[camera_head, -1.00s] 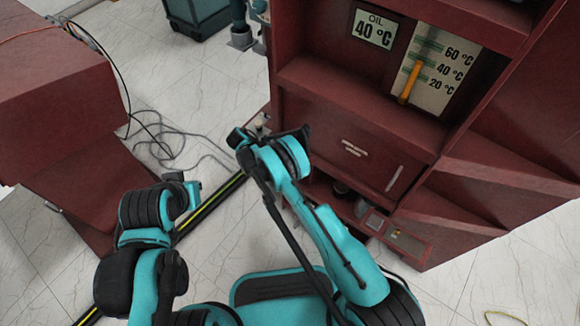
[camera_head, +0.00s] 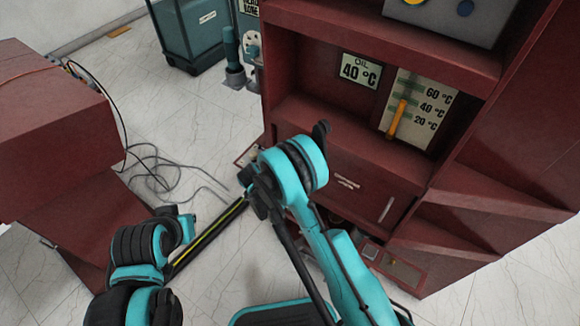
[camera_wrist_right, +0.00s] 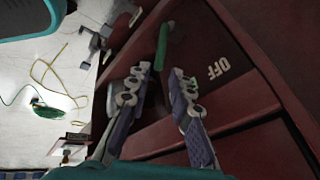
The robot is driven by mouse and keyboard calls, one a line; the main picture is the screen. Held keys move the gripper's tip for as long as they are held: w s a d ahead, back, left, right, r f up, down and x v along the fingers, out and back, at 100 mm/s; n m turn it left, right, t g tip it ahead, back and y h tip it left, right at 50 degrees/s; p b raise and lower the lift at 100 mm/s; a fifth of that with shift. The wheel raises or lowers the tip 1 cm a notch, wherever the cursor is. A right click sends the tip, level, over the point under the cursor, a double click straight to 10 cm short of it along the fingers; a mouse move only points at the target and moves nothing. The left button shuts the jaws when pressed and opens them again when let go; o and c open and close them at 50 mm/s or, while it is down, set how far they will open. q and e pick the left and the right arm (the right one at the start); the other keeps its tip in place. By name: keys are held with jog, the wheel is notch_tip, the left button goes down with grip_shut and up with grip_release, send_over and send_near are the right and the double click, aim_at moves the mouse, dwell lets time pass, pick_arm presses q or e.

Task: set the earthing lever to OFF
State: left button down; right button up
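A green lever (camera_wrist_right: 163,45) shows in the right wrist view, just beyond the fingertips. The white word OFF (camera_wrist_right: 218,68) is on the dark red panel to its right. My right gripper (camera_wrist_right: 160,72) has its two fingers apart, with a gap between them and nothing held. The lever lines up roughly with this gap; I cannot tell whether it touches a finger. In the head view my right arm reaches up to the red cabinet (camera_head: 345,150), and its wrist hides the lever area. My left arm is folded at lower left, and its fingers do not show.
An orange pointer (camera_head: 396,118) stands on a temperature scale (camera_head: 425,108) beside an OIL 40 °C plate (camera_head: 360,71). A second red block (camera_head: 50,120) is at left. Cables (camera_head: 160,175) lie on the light floor between them. A teal bin (camera_head: 190,35) stands behind.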

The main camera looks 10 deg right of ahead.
jog(key=s+r+n+y, duration=0.1)
jog(key=r+n, duration=1)
jog(key=n, duration=0.3)
jog(key=s+d+r+n+t+y, duration=0.1)
jog(key=s+r+n, duration=0.1)
jog(key=r+n, duration=0.9)
jog(key=shift+s+d+r+n+t+y, duration=0.3)
jog(key=shift+n+y, duration=0.1)
jog(key=shift+n, duration=1.2)
jog(key=s+d+r+m+t+y, duration=0.1)
jog(key=s+d+r+m+t, duration=0.1)
jog(key=s, duration=0.6)
jog(key=s+d+r+m+t+y, duration=0.1)
jog(key=s+d+r+m+t, duration=0.1)
jog(key=s+d+r+m, duration=0.3)
jog(key=s+d+r, duration=0.1)
jog(key=s+r, duration=0.2)
jog(key=shift+s+d+r, duration=0.15)
jog(key=shift+s+d, duration=0.1)
jog(key=shift+d, duration=0.15)
